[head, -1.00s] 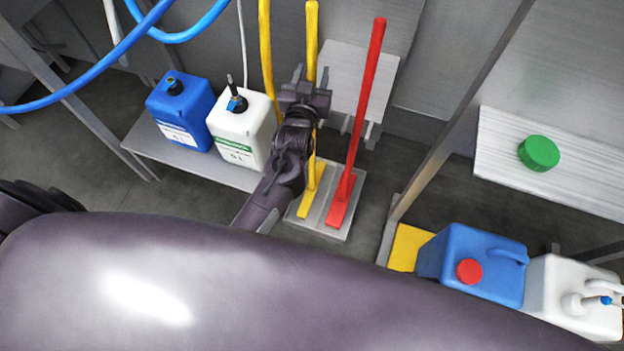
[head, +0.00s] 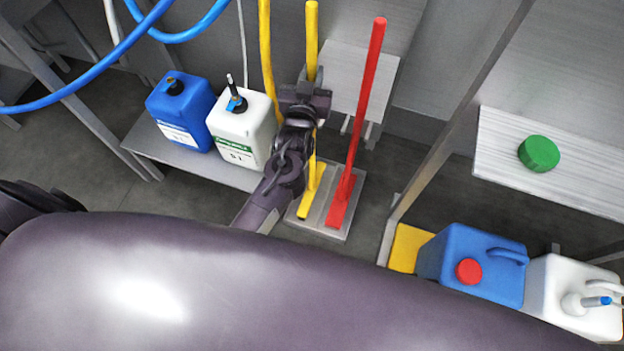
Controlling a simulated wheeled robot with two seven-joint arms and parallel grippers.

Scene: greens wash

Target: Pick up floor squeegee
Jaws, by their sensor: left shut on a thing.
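A yellow long-handled floor tool, apparently the squeegee (head: 312,40), stands upright with its foot on a grey floor plate (head: 351,205). My left gripper (head: 306,80) is shut on its yellow handle, partway up. The gripper and wrist hide the middle of the handle; the yellow head shows below at the plate. A similar red tool (head: 364,110) stands just to the right, apart from the gripper. My right gripper is not in view.
A blue canister (head: 180,112) and a white canister (head: 240,130) stand on a low shelf to the left. A yellow hose (head: 267,55) hangs close beside the gripper. A metal post (head: 450,125) and further canisters (head: 480,265) are to the right.

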